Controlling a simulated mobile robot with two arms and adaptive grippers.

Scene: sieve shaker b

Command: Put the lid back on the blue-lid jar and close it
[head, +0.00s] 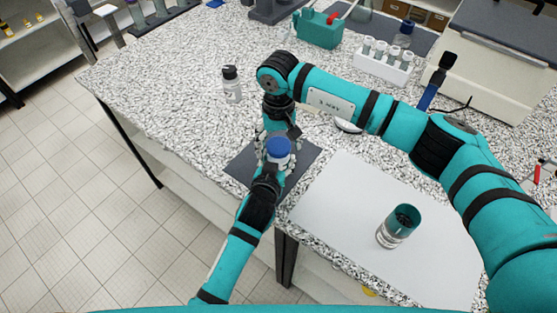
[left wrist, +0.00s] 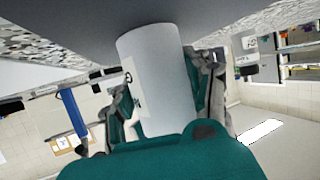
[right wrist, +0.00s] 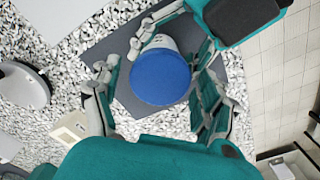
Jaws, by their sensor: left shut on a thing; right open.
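The blue-lid jar (left wrist: 155,75), a pale cylinder with a label, stands upright on a dark mat (head: 245,165) near the table's front edge. Its blue lid (head: 278,149) covers the jar's top; whether it is fully tightened cannot be told. My left gripper (left wrist: 165,95) is shut around the jar's body. My right gripper (right wrist: 160,85) is open above the jar, its fingers on either side of the lid, which fills the middle of the right wrist view. I see a gap between these fingers and the lid.
A white board (head: 335,205) lies right of the mat, with a teal-topped glass container (head: 398,228) on it. A dark-capped bottle (head: 231,84) stands behind the mat on the left. A white vial rack (head: 383,68) stands farther back. The speckled table (head: 160,75) is clear at left.

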